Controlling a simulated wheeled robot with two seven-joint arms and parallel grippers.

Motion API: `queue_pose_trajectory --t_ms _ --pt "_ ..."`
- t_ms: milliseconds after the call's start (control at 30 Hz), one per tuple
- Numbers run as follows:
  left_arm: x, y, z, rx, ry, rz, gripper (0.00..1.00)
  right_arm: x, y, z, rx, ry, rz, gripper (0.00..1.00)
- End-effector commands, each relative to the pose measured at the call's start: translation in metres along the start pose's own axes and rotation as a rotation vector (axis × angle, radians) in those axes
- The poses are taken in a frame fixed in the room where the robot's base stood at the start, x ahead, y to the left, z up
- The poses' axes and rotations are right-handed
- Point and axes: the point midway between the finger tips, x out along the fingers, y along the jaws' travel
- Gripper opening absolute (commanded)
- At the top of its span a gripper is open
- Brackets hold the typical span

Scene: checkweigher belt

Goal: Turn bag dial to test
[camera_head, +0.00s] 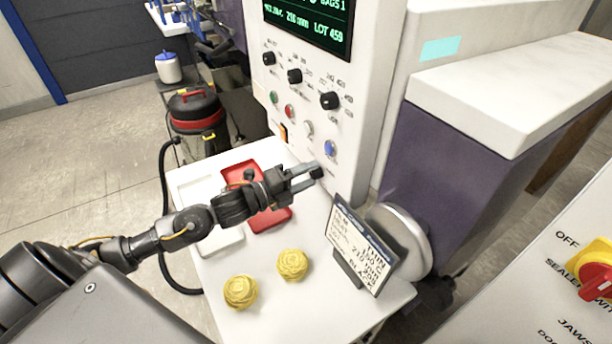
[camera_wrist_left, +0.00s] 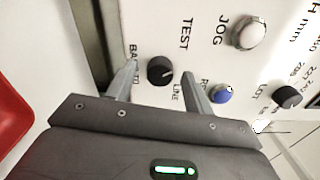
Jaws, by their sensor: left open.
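The bag dial (camera_wrist_left: 160,70) is a small black round knob on the white panel, in the left wrist view. A light mark on it points to the lower right, towards the LINE lettering. The TEST lettering (camera_wrist_left: 187,35) is above and right of it, and the BAG lettering is partly covered by a finger. My left gripper (camera_head: 306,176) is open at the panel's lower edge in the head view. Its fingers stand on both sides of the dial; whether they touch it is unclear. In the head view the gripper hides most of the dial. My right gripper is not seen.
Above the dial are a blue button (camera_head: 330,148), a white button (camera_head: 308,128) and several black knobs. A tilted sign (camera_head: 362,246) and two yellow rosette-like items (camera_head: 240,291) stand on the white table (camera_head: 325,312). A red tray (camera_head: 269,219) lies beneath my left arm.

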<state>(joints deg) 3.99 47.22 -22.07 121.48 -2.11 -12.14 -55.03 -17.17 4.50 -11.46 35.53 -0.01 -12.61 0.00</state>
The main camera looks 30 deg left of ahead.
Motion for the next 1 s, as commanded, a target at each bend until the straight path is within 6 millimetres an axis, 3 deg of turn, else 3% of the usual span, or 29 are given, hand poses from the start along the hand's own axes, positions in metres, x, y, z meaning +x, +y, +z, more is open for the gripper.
queue_pose_trajectory --t_ms 167,700,1000 --pt "-0.007 0.002 -0.001 0.001 0.001 0.002 0.52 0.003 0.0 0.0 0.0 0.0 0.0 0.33" --pt "-0.092 0.004 0.0 0.0 0.001 0.006 0.52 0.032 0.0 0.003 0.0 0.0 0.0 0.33" --pt "-0.108 0.001 0.0 -0.001 0.0 0.001 0.52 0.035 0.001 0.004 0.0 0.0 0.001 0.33"
